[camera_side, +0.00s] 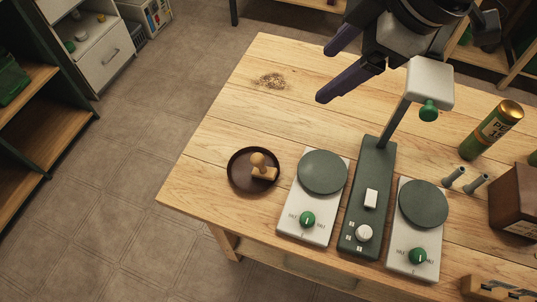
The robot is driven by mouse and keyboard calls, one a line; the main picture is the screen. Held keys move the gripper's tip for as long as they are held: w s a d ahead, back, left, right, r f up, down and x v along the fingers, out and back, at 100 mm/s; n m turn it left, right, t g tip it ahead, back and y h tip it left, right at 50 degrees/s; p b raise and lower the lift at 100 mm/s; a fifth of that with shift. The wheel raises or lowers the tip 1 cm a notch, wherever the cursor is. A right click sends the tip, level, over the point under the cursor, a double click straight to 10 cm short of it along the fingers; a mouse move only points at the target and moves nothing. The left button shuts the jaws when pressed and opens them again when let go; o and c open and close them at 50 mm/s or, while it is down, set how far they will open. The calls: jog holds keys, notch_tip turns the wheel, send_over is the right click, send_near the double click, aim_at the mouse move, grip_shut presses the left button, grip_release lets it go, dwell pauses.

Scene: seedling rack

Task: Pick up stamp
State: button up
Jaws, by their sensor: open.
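The stamp (260,165) is a small wooden piece with a rounded knob handle and a flat base. It sits in a round dark brown saucer (235,178) near the table's left edge. My gripper (333,70) is at the top of the picture, above the table, with its two dark purple fingers spread apart and nothing between them. It is above and to the right of the stamp, well apart from it.
Two white devices with dark round plates (322,172) (423,203) flank a green stand (370,185) whose post rises to a white head (430,82). A green can (492,130) and a brown box (515,205) are at right. Brown crumbs (271,81) lie on the table (225,120).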

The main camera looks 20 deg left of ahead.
jog(key=s+a+f+n, duration=0.1)
jog(key=s+a+f, duration=0.1)
jog(key=s+a, duration=0.15)
send_near(259, 159)
jog(key=shift+x, duration=4.6)
grip_shut()
